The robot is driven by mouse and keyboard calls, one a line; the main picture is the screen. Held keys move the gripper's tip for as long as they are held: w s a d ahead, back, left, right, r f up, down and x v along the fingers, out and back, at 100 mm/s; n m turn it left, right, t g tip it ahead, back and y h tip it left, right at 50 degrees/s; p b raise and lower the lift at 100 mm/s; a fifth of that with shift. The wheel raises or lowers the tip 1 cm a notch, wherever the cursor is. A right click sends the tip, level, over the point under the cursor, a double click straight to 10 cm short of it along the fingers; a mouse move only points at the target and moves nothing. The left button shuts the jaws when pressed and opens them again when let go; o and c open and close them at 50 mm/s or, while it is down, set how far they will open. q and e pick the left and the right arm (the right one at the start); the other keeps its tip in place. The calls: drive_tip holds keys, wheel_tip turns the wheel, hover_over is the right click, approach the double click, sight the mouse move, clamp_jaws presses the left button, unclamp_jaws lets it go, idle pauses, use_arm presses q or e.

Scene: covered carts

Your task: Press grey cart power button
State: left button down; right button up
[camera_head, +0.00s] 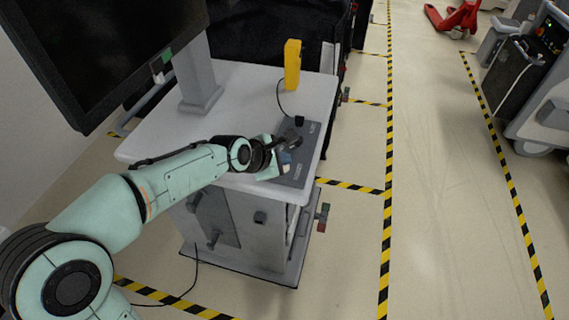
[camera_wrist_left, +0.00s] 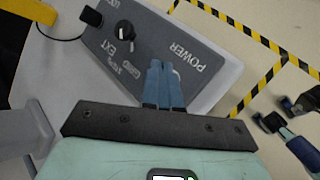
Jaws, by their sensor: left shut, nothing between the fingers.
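The grey cart (camera_head: 225,90) stands ahead with a dark grey control panel (camera_head: 313,151) along the right side of its top. In the left wrist view the panel (camera_wrist_left: 205,88) carries an upside-down POWER label (camera_wrist_left: 187,57), an EXT label, a black knob (camera_wrist_left: 125,33) and a smaller marking. My left gripper (camera_head: 283,162) is shut and empty, low over the near end of the panel. Its blue fingertips (camera_wrist_left: 163,72) are beside the POWER label. No power button shows clearly; the fingers hide part of the panel. I cannot tell whether they touch it.
A monitor (camera_head: 110,50) stands on the cart's left side. A yellow device (camera_head: 292,65) with a black cable stands at the back right of the top. Striped tape marks the floor. Open floor lies to the right. My right gripper seems to show at the left wrist view's right edge.

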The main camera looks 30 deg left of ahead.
use_arm(q)
drive_tip(key=shift+f, duration=0.3)
use_arm(e)
drive_tip(key=shift+f, duration=0.1)
use_arm(q)
drive_tip(key=shift+r+p, duration=0.4)
drive_tip(key=shift+p, duration=0.05)
use_arm(e)
drive_tip(key=shift+w+r, duration=0.15)
drive_tip(key=shift+r, duration=0.4)
use_arm(q)
drive_tip(key=shift+r, duration=0.15)
use_arm(e)
drive_tip(key=shift+r, duration=0.1)
use_arm(q)
drive_tip(key=shift+r+p, duration=0.25)
drive_tip(key=shift+p, duration=0.1)
wheel_tip(320, 180, up, 6)
drive_tip(key=p, duration=0.4)
drive_tip(key=shift+f+p, duration=0.25)
drive_tip(key=shift+p, duration=0.1)
use_arm(e)
wheel_tip(320, 180, up, 6)
drive_tip(key=w, duration=0.3)
use_arm(q)
drive_tip(key=shift+f, duration=0.1)
use_arm(e)
drive_tip(key=shift+s, duration=0.1)
